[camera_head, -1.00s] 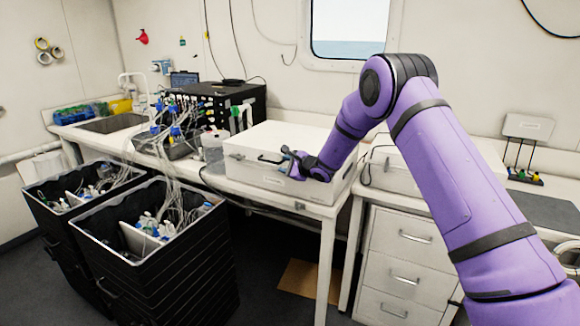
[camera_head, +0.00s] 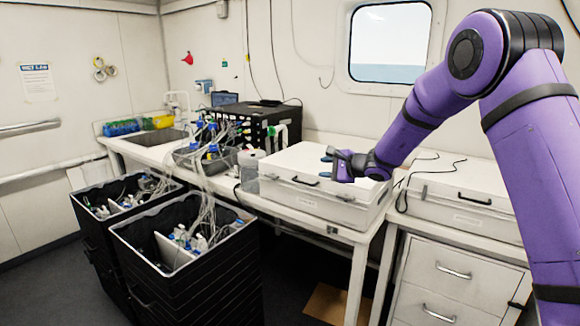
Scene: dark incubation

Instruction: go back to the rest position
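My gripper (camera_head: 328,165) is at the end of my purple arm, in front of the white case (camera_head: 290,180) with a dark handle on the bench. The gripper points to the left, over the case's front right part. Its fingers are small and dark in this view, and I cannot tell whether they are open or shut. No held object can be made out. I cannot tell whether the gripper touches the case.
Two black crates (camera_head: 185,285) with bottles and tubing stand on the floor at left. A black device (camera_head: 262,122) and a sink (camera_head: 160,138) are on the bench. A second white case (camera_head: 462,190) sits right, above drawers (camera_head: 455,270). A window (camera_head: 390,45) is behind.

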